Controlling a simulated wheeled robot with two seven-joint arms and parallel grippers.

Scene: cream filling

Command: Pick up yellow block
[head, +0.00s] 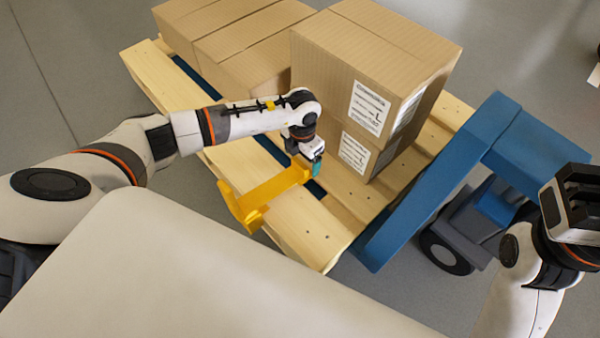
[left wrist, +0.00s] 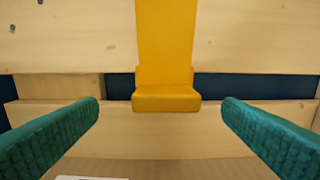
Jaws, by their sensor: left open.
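The yellow block (head: 268,192) is a long bar with wider ends, at the near edge of the wooden pallet (head: 320,233). In the left wrist view the yellow block (left wrist: 165,45) runs from the top edge down to a wider end at the middle. My left gripper (head: 312,165) is over the pallet at the block's far end. Its teal fingers are spread wide (left wrist: 161,106), with the block's end midway between their tips and a gap on each side. In the head view my arm hides part of the gripper. My right gripper (head: 570,205) is at the right edge, away from the block.
Cardboard boxes stand on the pallet; a stack of labelled boxes (head: 358,90) is just beyond my left gripper. A blue wheeled pallet truck (head: 440,190) stands at the pallet's right side. Grey floor (head: 50,100) is open at the left.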

